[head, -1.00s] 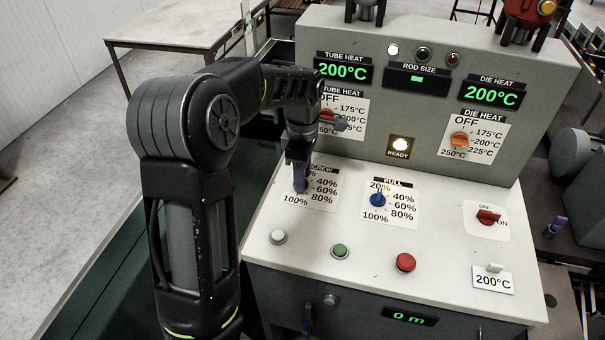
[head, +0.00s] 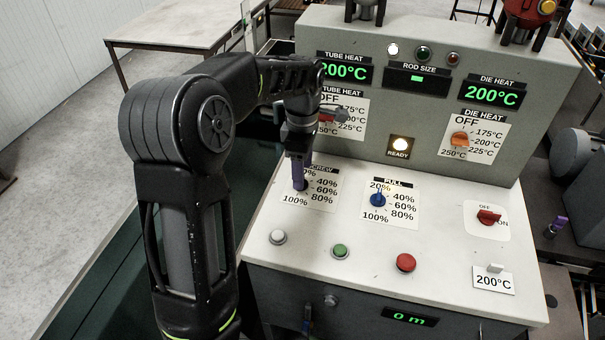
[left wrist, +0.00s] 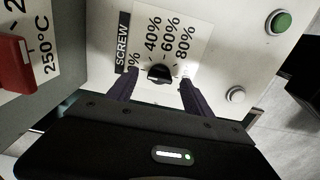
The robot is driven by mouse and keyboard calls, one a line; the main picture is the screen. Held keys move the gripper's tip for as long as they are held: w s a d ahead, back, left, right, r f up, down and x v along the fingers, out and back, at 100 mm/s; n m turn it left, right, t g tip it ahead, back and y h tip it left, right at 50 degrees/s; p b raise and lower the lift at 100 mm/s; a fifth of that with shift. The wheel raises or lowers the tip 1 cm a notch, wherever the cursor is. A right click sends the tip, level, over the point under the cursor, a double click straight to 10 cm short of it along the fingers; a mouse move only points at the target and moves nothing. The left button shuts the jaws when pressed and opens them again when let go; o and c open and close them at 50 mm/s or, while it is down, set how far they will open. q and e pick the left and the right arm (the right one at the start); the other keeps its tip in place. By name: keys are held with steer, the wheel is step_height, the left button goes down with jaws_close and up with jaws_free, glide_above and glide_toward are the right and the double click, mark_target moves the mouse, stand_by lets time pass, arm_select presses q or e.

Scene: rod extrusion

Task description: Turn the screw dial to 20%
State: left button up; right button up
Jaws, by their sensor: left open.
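The screw dial (left wrist: 160,74) is a dark knob on a white label marked SCREW with percent marks, shown in the left wrist view. My left gripper (left wrist: 158,88) has its two purple fingers apart on either side of the knob, with no clear contact. In the head view my left gripper (head: 300,180) points down at the screw label (head: 322,190) and hides the dial. The 20% mark is partly covered there, and I cannot read the dial's pointer. My right gripper is not seen.
The blue pull dial (head: 378,200) stands right of the screw label. White (head: 278,237), green (head: 340,250) and red (head: 405,262) buttons line the panel's front. The upright panel with the red tube heat dial (head: 327,115) rises close behind my left gripper.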

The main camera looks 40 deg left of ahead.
arm_select(q)
step_height(320, 180, up, 6)
steer(key=shift+f, duration=0.15)
stand_by(0.6)
